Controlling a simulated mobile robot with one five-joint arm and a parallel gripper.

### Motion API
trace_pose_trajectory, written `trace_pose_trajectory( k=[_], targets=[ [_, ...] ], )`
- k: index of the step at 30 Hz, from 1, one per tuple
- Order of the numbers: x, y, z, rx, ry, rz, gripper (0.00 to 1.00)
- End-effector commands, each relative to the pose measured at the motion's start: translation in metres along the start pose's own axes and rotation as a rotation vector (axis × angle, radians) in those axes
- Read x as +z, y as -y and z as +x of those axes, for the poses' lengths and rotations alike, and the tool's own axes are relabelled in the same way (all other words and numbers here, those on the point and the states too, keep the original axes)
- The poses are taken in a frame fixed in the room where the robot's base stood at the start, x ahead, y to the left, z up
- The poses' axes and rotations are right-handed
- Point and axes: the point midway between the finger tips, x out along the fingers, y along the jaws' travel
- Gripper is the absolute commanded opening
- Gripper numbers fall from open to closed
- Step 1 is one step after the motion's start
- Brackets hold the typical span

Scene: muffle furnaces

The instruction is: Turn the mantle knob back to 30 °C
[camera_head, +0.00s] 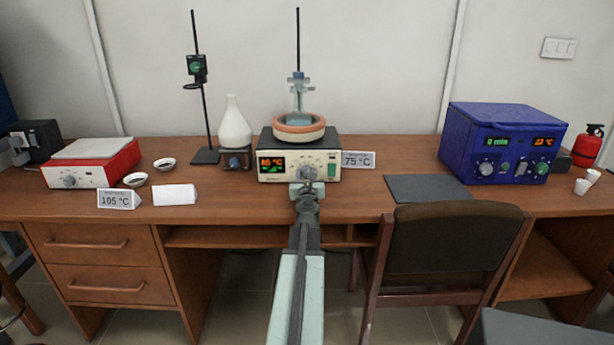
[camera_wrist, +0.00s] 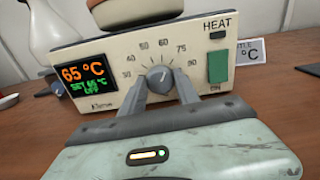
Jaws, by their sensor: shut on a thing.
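The heating mantle (camera_head: 270,162) is a cream box with a round orange-rimmed heating bowl on top, at the middle of the table. In the wrist view its front panel (camera_wrist: 100,47) has a display (camera_wrist: 84,76) reading 65 °C in orange, with smaller green set text below. The round grey knob (camera_wrist: 160,75) sits within a printed scale running from 30 at lower left. Its pointer faces roughly up, near 60. My gripper (camera_head: 306,176) is shut on the knob, one finger on each side. A green switch (camera_wrist: 218,66) marked ON is to the right.
A 75 °C sign (camera_head: 358,160) stands right of the mantle. A white flask (camera_head: 234,124) and a stand (camera_head: 205,156) are to its left. A brown chair (camera_head: 450,250) stands at the table's front right.

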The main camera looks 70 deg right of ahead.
Motion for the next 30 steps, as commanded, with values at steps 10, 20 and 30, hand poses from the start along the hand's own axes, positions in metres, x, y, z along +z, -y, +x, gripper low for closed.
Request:
trace_pose_trajectory(
  k=[10,20,30],
  targets=[
    [-0.0006,-0.0011,-0.0008,0.000,0.000,-0.318,0.00],
    [-0.0010,-0.0016,-0.0010,0.000,0.000,-0.554,0.00],
    [-0.0013,-0.0017,-0.0012,0.000,0.000,-0.670,0.00]
  ],
)
